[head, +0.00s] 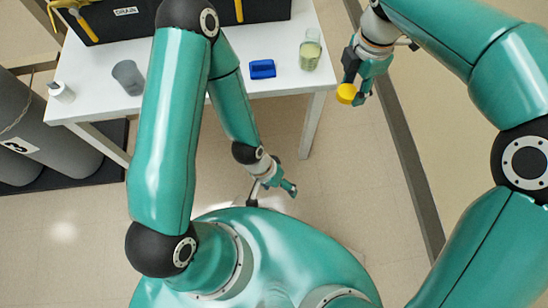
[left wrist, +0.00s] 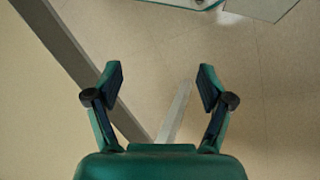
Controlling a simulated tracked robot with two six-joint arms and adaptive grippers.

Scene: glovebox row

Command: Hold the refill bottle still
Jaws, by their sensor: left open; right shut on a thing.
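A clear bottle with pale yellow-green contents (head: 310,52), which looks like the refill bottle, stands upright at the right end of the white table. My left gripper (head: 288,188) is low in front of the table, over the floor and well apart from the bottle. In the left wrist view my left gripper (left wrist: 160,85) is open, with only floor and a table leg seen between its fingers. My right gripper (head: 352,88) is right of the table, shut on a round yellow cap-like thing (head: 346,95). The bottle is not seen in the left wrist view.
Grey cylinders (head: 50,130) stand at left. Floor right of the table is clear.

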